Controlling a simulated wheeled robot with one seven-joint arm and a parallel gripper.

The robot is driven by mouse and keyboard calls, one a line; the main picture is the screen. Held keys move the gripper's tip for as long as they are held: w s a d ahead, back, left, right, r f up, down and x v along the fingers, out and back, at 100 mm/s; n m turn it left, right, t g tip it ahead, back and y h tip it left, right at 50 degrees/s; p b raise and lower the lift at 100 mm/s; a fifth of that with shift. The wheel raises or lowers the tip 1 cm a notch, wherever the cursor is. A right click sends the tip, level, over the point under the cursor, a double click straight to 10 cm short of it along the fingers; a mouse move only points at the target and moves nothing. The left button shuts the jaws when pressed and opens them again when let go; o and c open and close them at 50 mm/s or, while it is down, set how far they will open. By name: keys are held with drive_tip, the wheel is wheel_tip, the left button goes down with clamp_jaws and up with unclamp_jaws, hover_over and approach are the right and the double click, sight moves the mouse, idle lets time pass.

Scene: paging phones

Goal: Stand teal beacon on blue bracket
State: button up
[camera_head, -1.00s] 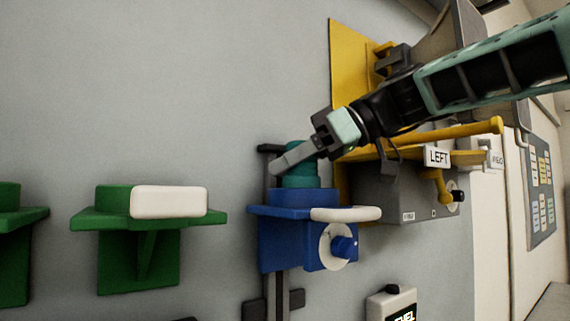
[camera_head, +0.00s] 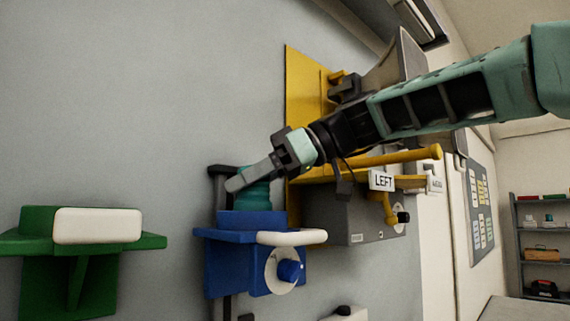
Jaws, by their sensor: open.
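The blue bracket (camera_head: 228,268) is fixed to the grey wall, with a white rounded bar along its front edge and a round dial with a blue knob on its face. The teal beacon (camera_head: 258,194) stands upright on the raised blue seat of the bracket. My gripper (camera_head: 240,182) is at the beacon's upper part, and one grey finger crosses in front of it. The jaws are open. The finger hides part of the beacon, so I cannot tell whether the gripper touches it.
A green bracket (camera_head: 90,267) with a white block (camera_head: 97,226) is at the left. Shelves (camera_head: 542,240) are far right.

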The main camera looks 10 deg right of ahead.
drive_tip(key=b+v, duration=0.2)
drive_tip(key=v, duration=0.8)
drive_tip(key=shift+d, duration=0.4)
drive_tip(key=shift+s+r, duration=0.1)
drive_tip(key=shift+s, duration=0.05)
